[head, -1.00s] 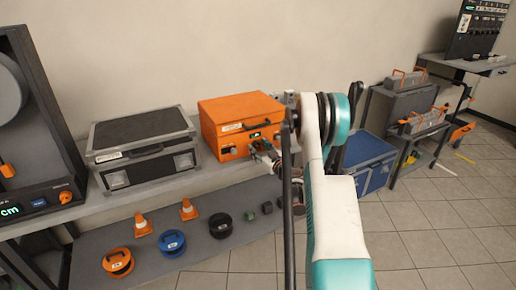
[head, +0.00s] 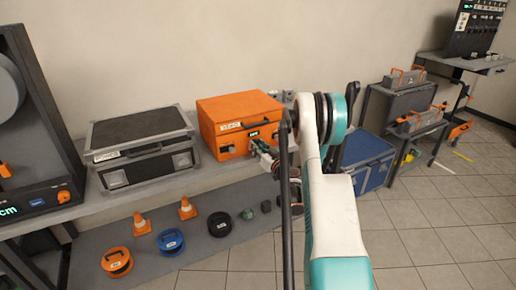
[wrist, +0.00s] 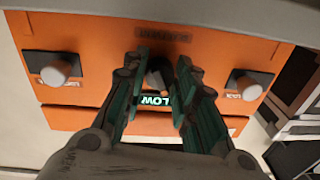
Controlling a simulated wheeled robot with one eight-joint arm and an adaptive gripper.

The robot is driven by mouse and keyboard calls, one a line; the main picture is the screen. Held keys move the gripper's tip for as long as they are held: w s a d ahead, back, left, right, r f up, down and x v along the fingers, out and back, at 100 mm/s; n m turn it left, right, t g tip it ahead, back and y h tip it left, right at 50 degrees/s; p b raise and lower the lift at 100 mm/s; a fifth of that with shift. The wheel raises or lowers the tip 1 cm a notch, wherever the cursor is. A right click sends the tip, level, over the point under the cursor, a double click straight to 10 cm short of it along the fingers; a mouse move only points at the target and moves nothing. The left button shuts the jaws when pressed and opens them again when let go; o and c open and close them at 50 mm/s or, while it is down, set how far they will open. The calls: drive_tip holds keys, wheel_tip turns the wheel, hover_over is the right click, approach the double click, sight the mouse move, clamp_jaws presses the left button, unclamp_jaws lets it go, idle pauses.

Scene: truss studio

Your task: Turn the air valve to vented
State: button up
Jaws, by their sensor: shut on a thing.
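The orange unit (head: 218,118) stands on the long bench, with a lit green display (head: 253,134) on its front. In the wrist view the orange front panel (wrist: 85,30) fills most of the picture. My gripper (head: 257,147) is at this panel; in the wrist view my gripper (wrist: 160,75) has its green fingers closed around a dark control (wrist: 155,80) in the middle. The fingers hide much of it, so its setting cannot be told. A pale knob sits on each side, left (wrist: 55,72) and right (wrist: 247,88).
A grey-black case (head: 140,150) stands left of the orange unit. Cones, reels and small blocks lie on the shelf below (head: 200,262). A blue case (head: 368,165) stands right of my arm. Open tiled floor (head: 430,225) lies at the right.

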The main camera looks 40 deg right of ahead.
drive_tip(key=shift+a+m+h, duration=0.1)
drive_tip(key=shift+m+h, duration=0.2)
drive_tip(key=shift+m, duration=3.45)
drive_tip(key=shift+m+h, duration=0.3)
drive_tip(key=shift+m, duration=3.45)
drive_tip(key=o, duration=1)
drive_tip(key=shift+o, duration=0.2)
